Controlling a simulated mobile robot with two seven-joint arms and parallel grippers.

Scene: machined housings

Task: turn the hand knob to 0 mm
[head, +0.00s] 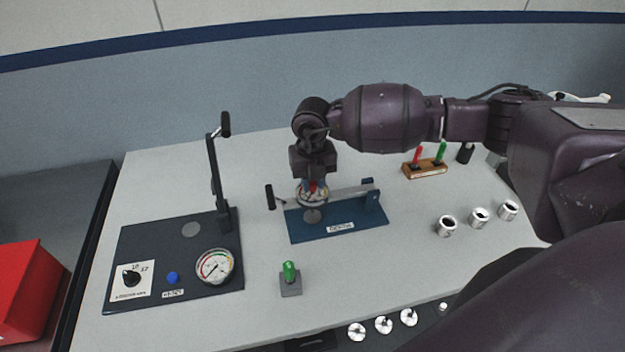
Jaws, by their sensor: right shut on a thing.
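My right arm reaches in from the right, and my right gripper (314,183) points down over the blue fixture (300,232). It is shut on what looks like the hand knob, at a small round dial (312,199) with coloured marks on that fixture. The jaws hide most of the knob, and the dial is too small here to read its value. My left gripper is not in view.
Left stands a dark press base (190,249) with an upright lever (214,170), gauge (215,266) and black selector knob (131,278). A green-topped part (290,275) stands in front. Metal rings (447,226) and a wooden rack (425,169) are at right.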

